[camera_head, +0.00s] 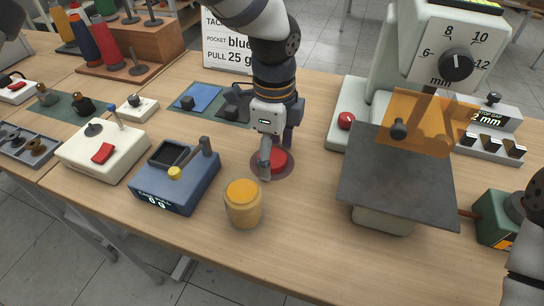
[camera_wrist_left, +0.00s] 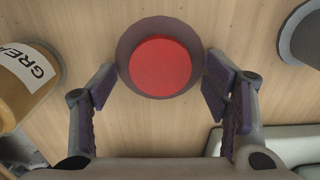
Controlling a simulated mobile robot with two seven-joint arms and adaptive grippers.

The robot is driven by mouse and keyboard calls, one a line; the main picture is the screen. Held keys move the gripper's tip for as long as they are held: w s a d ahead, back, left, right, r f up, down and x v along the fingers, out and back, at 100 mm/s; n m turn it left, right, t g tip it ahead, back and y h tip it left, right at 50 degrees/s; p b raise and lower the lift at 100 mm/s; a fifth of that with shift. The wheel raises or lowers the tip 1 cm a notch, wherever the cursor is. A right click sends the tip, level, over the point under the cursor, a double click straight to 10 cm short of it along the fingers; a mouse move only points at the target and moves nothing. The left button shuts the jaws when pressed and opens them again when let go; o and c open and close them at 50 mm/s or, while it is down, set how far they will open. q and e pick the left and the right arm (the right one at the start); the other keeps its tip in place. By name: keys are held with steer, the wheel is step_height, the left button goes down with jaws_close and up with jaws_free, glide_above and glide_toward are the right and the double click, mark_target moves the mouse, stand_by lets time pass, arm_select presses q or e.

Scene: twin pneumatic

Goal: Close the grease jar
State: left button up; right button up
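The grease jar (camera_head: 243,208) stands upright on the table, an amber jar with a yellow-orange top. I cannot tell whether that top is a cover or bare grease. In the left wrist view the jar (camera_wrist_left: 30,85) is at the left edge, partly cut off, its label reading "GREA". A red round piece (camera_head: 277,158), perhaps a lid, is on a dark round base behind the jar; it also shows in the left wrist view (camera_wrist_left: 160,67). My left gripper (camera_head: 276,153) is open and empty above the red piece, its fingers (camera_wrist_left: 160,88) spread to either side.
A blue scale (camera_head: 178,190) stands left of the jar. A machine with a dark plate (camera_head: 395,180) and orange guard stands to the right. A white switch box (camera_head: 103,152) is further left. My right arm shows at the right edge. Table in front of the jar is narrow.

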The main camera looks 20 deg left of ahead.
mark_target(274, 157)
arm_select(q)
steer(key=c, duration=0.6)
